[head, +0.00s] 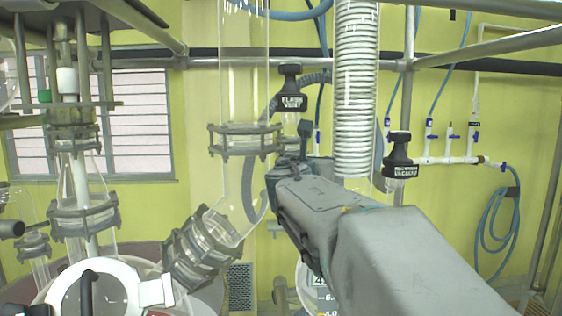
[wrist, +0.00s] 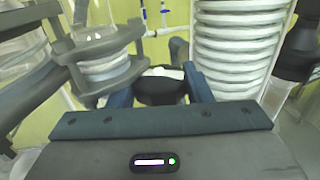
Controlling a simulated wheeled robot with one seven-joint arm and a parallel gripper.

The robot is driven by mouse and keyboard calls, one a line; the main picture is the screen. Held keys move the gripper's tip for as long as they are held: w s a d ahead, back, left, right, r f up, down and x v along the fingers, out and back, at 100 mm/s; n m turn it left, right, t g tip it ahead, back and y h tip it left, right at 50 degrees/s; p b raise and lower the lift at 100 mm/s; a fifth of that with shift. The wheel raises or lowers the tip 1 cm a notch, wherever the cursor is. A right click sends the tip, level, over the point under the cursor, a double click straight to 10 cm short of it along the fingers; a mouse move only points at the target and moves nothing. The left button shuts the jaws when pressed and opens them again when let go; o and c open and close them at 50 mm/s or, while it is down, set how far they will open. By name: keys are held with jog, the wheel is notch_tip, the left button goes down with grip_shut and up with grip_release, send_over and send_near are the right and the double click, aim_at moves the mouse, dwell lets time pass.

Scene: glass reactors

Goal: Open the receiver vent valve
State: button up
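My gripper (wrist: 160,84) has its two blue fingers spread apart. A black valve knob (wrist: 160,92) with a white top edge lies between them in the wrist view. I cannot tell whether the fingers touch it, and no label on it is readable. In the head view my gripper (head: 290,160) points away from me, below the black "FLASK VENT" knob (head: 291,88); its fingertips are mostly hidden by the wrist. Another labelled black knob (head: 398,150), its text hard to read, hangs at the right. No knob clearly reads as the receiver vent.
A coiled glass condenser (head: 355,90) stands just right of the gripper, also close in the wrist view (wrist: 240,45). A clamped glass joint (head: 245,140) is close on the left. Metal frame bars (head: 490,57) cross above. Wall taps and a blue hose (head: 497,225) are behind.

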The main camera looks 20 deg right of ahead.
jog(key=shift+f+n+t+y+b, duration=0.1)
jog(key=shift+n+t+y+b, duration=0.4)
jog(key=shift+n+y+b, duration=0.25)
jog(key=n+t+y+b, duration=0.1)
jog(key=y, duration=0.1)
jog(key=n+t+y+b, duration=0.1)
jog(key=n+y, duration=0.1)
jog(key=y, duration=0.1)
jog(key=shift+b, duration=0.35)
jog(key=shift+n+y+b, duration=0.75)
jog(key=shift+n+y, duration=1.3)
jog(key=shift+y, duration=0.9)
jog(key=o, duration=0.8)
jog(key=shift+c, duration=0.2)
jog(key=shift+m+h, duration=0.3)
